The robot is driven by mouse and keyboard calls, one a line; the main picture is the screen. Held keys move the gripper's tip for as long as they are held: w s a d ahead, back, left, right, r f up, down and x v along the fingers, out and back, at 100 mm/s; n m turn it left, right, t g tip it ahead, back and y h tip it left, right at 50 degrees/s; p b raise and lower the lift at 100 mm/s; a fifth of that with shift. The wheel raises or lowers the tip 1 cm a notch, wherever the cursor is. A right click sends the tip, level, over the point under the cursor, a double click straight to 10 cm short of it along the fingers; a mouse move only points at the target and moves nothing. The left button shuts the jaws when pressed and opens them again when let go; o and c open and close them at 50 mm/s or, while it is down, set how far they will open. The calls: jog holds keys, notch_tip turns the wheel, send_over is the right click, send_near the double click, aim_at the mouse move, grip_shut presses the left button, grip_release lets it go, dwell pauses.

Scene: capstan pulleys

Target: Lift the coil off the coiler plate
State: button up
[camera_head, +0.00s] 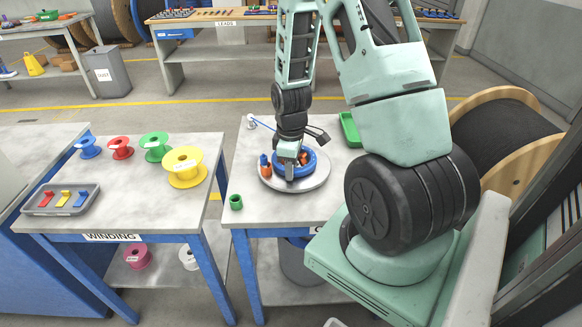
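The blue coil (309,166) lies flat on the round grey coiler plate (316,183), on the right-hand table. Orange pieces (265,170) show beside and inside the coil. My gripper (290,176) points down at the coil's near left side and overlaps it in the picture. Its fingertips are small and partly hidden, so I cannot tell whether they are closed on the coil. A thin blue line runs from a small white post (251,122) at the table's back left towards the coil.
A green tray (349,130) sits behind right of the plate, and a small green cup (236,202) at the front left. The winding table at left holds coloured spools (185,168) and a grey tray (60,200). A large wooden cable drum (500,135) stands at right.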

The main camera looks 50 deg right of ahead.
jog(key=shift+f, duration=0.1)
grip_shut()
jog(key=shift+r+p, duration=2.2)
jog(key=shift+r, duration=0.3)
jog(key=shift+r+p, duration=2.25)
jog(key=shift+r, duration=0.25)
jog(key=shift+r+p, duration=1.65)
jog(key=shift+r, duration=0.2)
